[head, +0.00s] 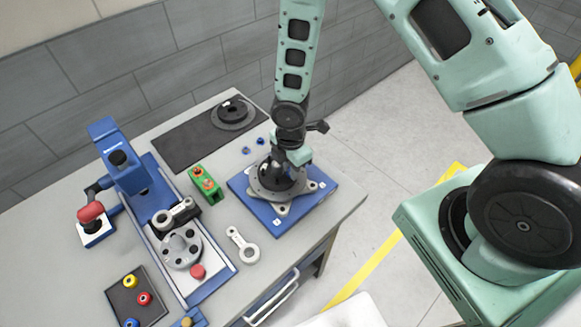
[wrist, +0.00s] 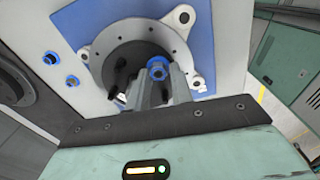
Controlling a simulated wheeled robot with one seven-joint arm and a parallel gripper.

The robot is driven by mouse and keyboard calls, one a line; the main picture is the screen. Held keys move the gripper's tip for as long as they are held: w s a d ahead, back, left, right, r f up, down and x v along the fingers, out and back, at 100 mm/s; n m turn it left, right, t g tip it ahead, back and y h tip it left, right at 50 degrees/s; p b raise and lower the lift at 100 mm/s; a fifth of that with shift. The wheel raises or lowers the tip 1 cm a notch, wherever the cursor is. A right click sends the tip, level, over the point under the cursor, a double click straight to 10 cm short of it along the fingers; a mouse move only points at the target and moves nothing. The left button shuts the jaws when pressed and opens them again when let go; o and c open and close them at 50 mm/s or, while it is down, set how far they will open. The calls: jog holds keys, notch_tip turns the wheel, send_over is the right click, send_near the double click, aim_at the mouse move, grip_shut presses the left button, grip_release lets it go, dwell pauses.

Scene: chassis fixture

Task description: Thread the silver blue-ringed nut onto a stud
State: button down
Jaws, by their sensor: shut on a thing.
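In the wrist view, my gripper (wrist: 158,80) is shut on a silver blue-ringed nut (wrist: 157,68). The nut sits between the fingertips, over the round grey flange of the chassis fixture (wrist: 97,58). Dark upright shapes show in the flange's dark centre, just left of the nut; which are studs or shadow is unclear. Whether the nut touches a stud cannot be told. In the head view, my gripper (head: 280,168) points down at the fixture (head: 254,184) and hides its centre. The fixture has several lobes and lies on a blue plate (head: 310,198).
Two more blue-ringed nuts (head: 246,150) lie on the table, left of the fixture in the wrist view (wrist: 50,58). A green block (head: 207,186), a grey link (head: 243,245) and a blue press (head: 125,160) stand left. A dark mat (head: 190,140) carries a black disc (head: 233,112).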

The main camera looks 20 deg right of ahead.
jog(key=m, duration=0.3)
jog(key=shift+w+d+b, duration=0.3)
jog(key=shift+w+b, duration=0.05)
jog(key=shift+w, duration=0.05)
jog(key=shift+w+f+m+b, duration=0.15)
jog(key=shift+m+b, duration=0.25)
jog(key=shift+m, duration=1.5)
